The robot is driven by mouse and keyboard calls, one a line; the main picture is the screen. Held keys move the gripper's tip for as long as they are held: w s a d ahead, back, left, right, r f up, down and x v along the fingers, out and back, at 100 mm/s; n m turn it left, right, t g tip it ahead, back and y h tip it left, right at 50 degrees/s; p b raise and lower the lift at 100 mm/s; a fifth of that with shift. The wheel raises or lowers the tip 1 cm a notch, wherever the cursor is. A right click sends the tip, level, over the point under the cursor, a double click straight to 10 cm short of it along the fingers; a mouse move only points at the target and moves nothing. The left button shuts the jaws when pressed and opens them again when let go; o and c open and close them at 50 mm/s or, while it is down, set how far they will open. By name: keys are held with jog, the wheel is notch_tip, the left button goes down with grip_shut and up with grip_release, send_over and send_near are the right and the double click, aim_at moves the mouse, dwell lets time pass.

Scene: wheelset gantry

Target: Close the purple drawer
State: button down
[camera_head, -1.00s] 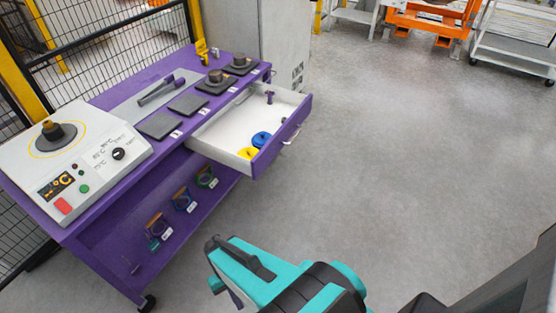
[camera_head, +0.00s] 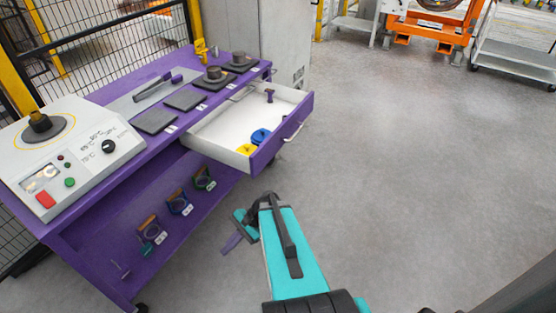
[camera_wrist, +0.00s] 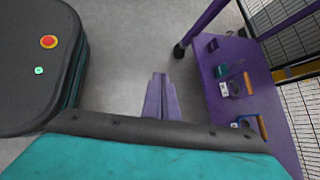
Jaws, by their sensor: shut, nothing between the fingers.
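In the wrist view the purple fingers (camera_wrist: 160,95) are together and empty over bare floor. The drawer does not show in the wrist view.
A white heater unit (camera_head: 62,155) and dark plates (camera_head: 185,99) stand on the bench top. Several small clamps (camera_head: 179,202) sit on the lower shelf, also seen in the wrist view (camera_wrist: 243,84). Open grey floor (camera_head: 420,170) lies to the right. A mesh fence (camera_head: 110,50) stands behind.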

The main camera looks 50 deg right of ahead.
jog(key=w+d+r+m+t+b, duration=0.3)
jog(key=d+m+t, duration=0.15)
jog(key=d, duration=0.55)
jog(key=m+t+h+b, duration=0.4)
jog(key=m+t+b, duration=0.4)
jog(key=m+t, duration=0.25)
send_near(271, 150)
jog(key=v, duration=0.8)
jog(key=shift+a+r+m, duration=0.2)
jog(key=shift+r+m, duration=0.1)
jog(key=shift+w, duration=0.1)
jog(key=shift+b+x, duration=0.4)
jog(key=shift+x, duration=6.55)
jog(key=shift+d+f, duration=0.1)
jog(key=shift+f, duration=0.1)
